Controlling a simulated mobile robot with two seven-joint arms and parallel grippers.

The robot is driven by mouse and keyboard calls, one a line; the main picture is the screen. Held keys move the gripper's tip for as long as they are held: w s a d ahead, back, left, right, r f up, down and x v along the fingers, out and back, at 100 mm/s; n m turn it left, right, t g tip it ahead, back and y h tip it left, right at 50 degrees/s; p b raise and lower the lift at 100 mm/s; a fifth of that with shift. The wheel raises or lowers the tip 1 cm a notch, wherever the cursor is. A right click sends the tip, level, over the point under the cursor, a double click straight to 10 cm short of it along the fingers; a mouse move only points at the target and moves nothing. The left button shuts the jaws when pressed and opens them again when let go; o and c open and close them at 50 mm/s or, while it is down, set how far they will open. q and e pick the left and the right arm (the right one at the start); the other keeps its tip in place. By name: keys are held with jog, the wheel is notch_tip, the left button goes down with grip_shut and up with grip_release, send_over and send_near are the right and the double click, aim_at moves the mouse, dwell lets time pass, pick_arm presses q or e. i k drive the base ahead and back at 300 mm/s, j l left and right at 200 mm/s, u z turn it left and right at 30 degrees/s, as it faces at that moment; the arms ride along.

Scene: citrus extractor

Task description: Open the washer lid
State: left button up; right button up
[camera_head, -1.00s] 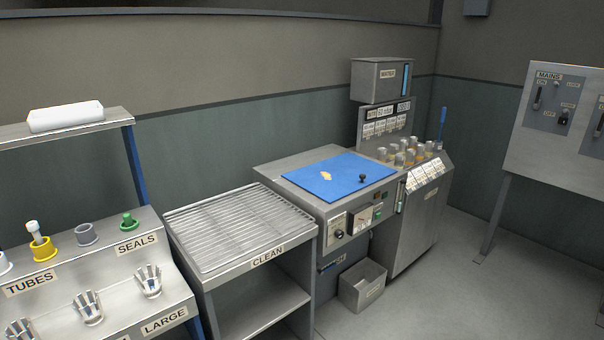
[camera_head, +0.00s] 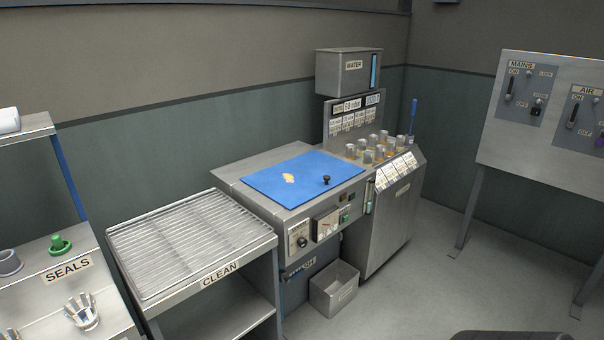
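The washer (camera_head: 300,232) is a steel cabinet in the middle of the view, with a dial and small controls on its front. A flat blue panel (camera_head: 270,182) lies on its top and looks like the lid, lying flat. A black knob (camera_head: 326,180) stands near the panel's right front edge. A small yellowish patch or piece (camera_head: 288,178) is on the panel. Neither of my grippers is in view.
A slatted rack marked CLEAN (camera_head: 190,240) stands left of the washer. A steel bin (camera_head: 334,288) sits on the floor below its front. A unit with several cylinders (camera_head: 385,215) adjoins on the right. The floor (camera_head: 420,290) in front is clear.

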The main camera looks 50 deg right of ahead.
aim_at(291, 183)
jog(key=l+u, duration=0.4)
jog(key=l, duration=0.5)
jog(key=k+l+u, duration=0.1)
jog(key=l+u, duration=0.25)
jog(key=l, duration=0.55)
jog(key=k+l, duration=0.1)
jog(key=l, duration=0.4)
jog(key=l+u, duration=0.1)
jog(key=l, duration=0.35)
jog(key=k+l, duration=0.15)
jog(key=l, duration=0.35)
jog(key=k+l+u, duration=0.1)
jog(key=l, duration=0.35)
